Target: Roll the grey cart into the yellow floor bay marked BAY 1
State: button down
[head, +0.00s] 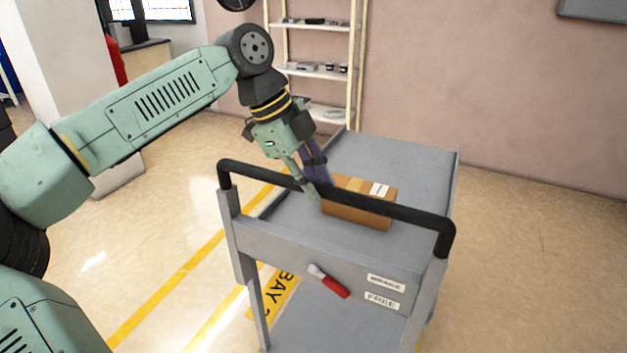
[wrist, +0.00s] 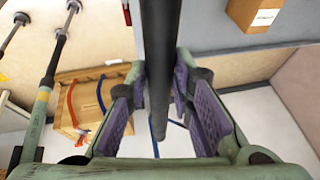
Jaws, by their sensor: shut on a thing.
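The grey cart (head: 385,160) stands in front of me, with a cardboard box (head: 362,205) on its top deck. Its black push handle (head: 400,211) runs across the near side. My gripper (head: 316,188) is shut on this handle, left of its middle. In the wrist view the handle (wrist: 157,50) passes between the purple finger pads. A brake lever (head: 330,282) with a red grip slants down to the right, its end near the FREE label (head: 381,300). Yellow floor marking reading BAY (head: 283,290) shows behind and under the cart's left side; its number is partly hidden.
Yellow floor lines (head: 165,290) run left of the cart. A shelf rack (head: 312,70) stands against the pink wall behind. A white pillar (head: 65,80) is at the back left. Floor to the right of the cart (head: 540,260) is clear.

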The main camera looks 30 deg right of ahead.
jog(key=c, duration=1.4)
grip_release()
jog(key=v, duration=1.2)
jog(key=shift+c, duration=0.4)
